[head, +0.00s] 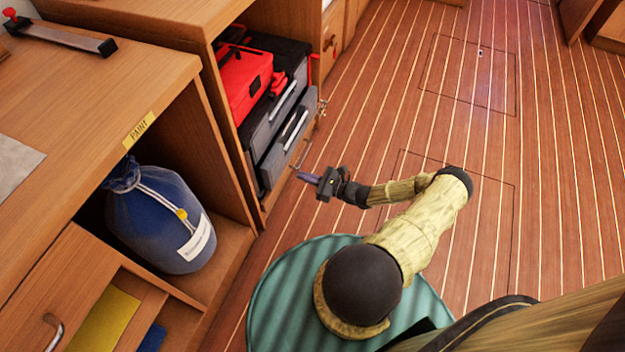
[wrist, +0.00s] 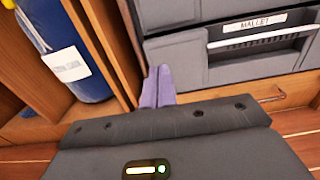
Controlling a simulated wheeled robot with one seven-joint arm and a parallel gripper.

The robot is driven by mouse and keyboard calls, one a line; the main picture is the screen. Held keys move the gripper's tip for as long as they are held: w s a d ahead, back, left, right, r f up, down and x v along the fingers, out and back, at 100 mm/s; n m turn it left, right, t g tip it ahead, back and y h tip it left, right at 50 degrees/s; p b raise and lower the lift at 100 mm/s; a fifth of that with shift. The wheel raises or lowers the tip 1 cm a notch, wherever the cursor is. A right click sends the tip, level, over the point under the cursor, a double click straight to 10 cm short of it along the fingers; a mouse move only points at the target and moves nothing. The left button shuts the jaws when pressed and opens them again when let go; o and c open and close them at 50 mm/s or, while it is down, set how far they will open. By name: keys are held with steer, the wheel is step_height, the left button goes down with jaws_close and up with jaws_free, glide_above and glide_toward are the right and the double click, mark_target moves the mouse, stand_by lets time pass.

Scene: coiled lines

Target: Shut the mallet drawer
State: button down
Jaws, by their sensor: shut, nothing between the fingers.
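The mallet drawer (head: 283,152) is the lower grey drawer of a dark tool chest in the wooden cabinet. Its front appears to stand out past the drawer above. In the wrist view the drawer front (wrist: 218,70) carries a white MALLET label (wrist: 255,22) over a pale bar handle (wrist: 262,40). My gripper (head: 304,175) is shut and empty, in front of the chest near the drawer's lower part. In the wrist view its purple fingers (wrist: 158,84) lie together by the drawer's lower left corner. I cannot tell whether they touch it.
A red toolbox (head: 243,84) sits on the chest. A blue bag (head: 160,218) stands in the open compartment to the left, behind a wooden divider (head: 215,160). A metal bar tool (head: 62,36) lies on the counter. The plank floor (head: 440,110) to the right is clear.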

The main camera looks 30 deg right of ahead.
mark_target(273, 165)
steer(key=b+x, duration=0.2)
steer(key=x, duration=0.7)
steer(key=shift+a, duration=0.1)
steer(key=shift+w, duration=0.15)
